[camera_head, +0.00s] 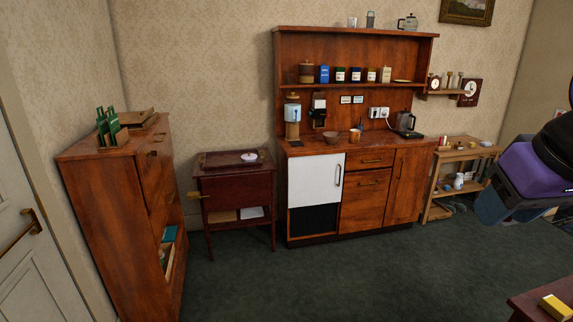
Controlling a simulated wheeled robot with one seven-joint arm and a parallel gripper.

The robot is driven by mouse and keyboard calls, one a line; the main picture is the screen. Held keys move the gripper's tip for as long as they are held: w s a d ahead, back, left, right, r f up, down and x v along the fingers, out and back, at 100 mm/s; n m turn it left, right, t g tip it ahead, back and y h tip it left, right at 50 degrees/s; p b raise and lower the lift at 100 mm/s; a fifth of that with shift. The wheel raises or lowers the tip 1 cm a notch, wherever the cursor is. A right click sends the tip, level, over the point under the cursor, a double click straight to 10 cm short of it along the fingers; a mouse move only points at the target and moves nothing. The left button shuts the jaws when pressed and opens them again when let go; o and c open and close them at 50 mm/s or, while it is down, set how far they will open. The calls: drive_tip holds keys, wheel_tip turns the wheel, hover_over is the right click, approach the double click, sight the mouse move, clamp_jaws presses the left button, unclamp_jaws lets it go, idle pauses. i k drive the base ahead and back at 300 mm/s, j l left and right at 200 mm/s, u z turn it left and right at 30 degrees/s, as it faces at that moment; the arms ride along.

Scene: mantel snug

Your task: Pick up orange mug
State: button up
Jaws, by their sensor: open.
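A small orange mug (355,135) stands on the wooden worktop of the tall cabinet, near its middle and under the shelf. Beside it to the left is a small bowl or cup (331,137). The mug is small in this view, and I cannot make out its handle clearly. Part of my arm, purple and black, fills the right edge, well to the right of the mug. I cannot make out my gripper's fingers.
The cabinet worktop (310,148) also bears a dispenser (292,120) at left and a kettle (405,123) at right. A dark side table (235,187) stands left of it. A yellow block lies on a table (530,304) at lower right. The green floor (320,280) is clear.

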sight(353, 134)
drive_tip(key=i, duration=1.75)
drive_tip(key=i+z, duration=0.15)
drive_tip(key=i, duration=0.45)
drive_tip(key=i+j+z, duration=0.2)
drive_tip(key=i, duration=0.4)
drive_tip(key=i+j+z, duration=0.15)
drive_tip(key=i, duration=0.45)
drive_tip(key=i+z, duration=0.35)
drive_tip(key=i, duration=0.7)
